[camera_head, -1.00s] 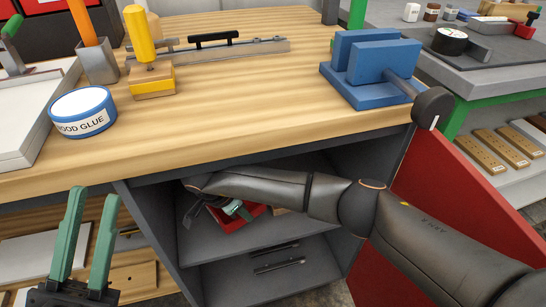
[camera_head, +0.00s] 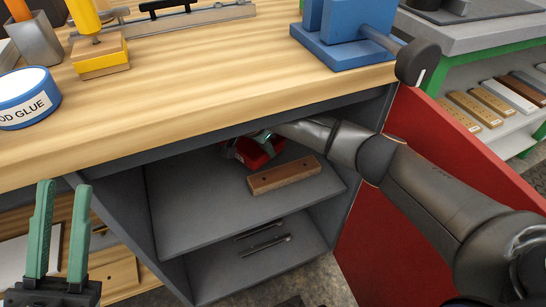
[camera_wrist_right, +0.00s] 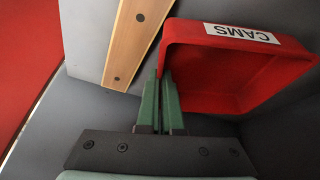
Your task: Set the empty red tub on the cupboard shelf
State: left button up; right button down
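The red tub (camera_head: 262,151) is inside the open cupboard, above the back of the upper shelf (camera_head: 205,215). It looks tilted in the head view; I cannot tell if it touches the shelf. In the right wrist view the tub (camera_wrist_right: 235,70) has a white "CAMS" label and its visible inside is empty. My right gripper (camera_wrist_right: 162,80) is shut on the tub's side wall; in the head view it (camera_head: 240,146) is partly hidden under the bench top. My left gripper (camera_head: 64,187) is open and empty in front of the bench.
A wooden bar (camera_head: 284,176) lies on the upper shelf near the tub, also in the wrist view (camera_wrist_right: 136,40). Dark rods (camera_head: 265,246) lie on the lower level. The red door (camera_head: 400,220) stands open at the right. The shelf's front left is clear.

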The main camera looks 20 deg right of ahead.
jog(key=shift+w+d, duration=0.3)
jog(key=shift+d, duration=0.2)
jog(key=shift+a+b+x, duration=0.15)
jog(key=shift+b+x, duration=0.4)
jog(key=shift+x, duration=0.3)
jog(key=shift+a+b+x, duration=0.15)
jog(key=shift+b+x, duration=0.4)
jog(key=shift+x, duration=0.3)
jog(key=shift+s+f, duration=0.1)
jog(key=shift+f, duration=0.1)
jog(key=shift+f, duration=0.15)
jog(key=c, duration=1.1)
grip_release()
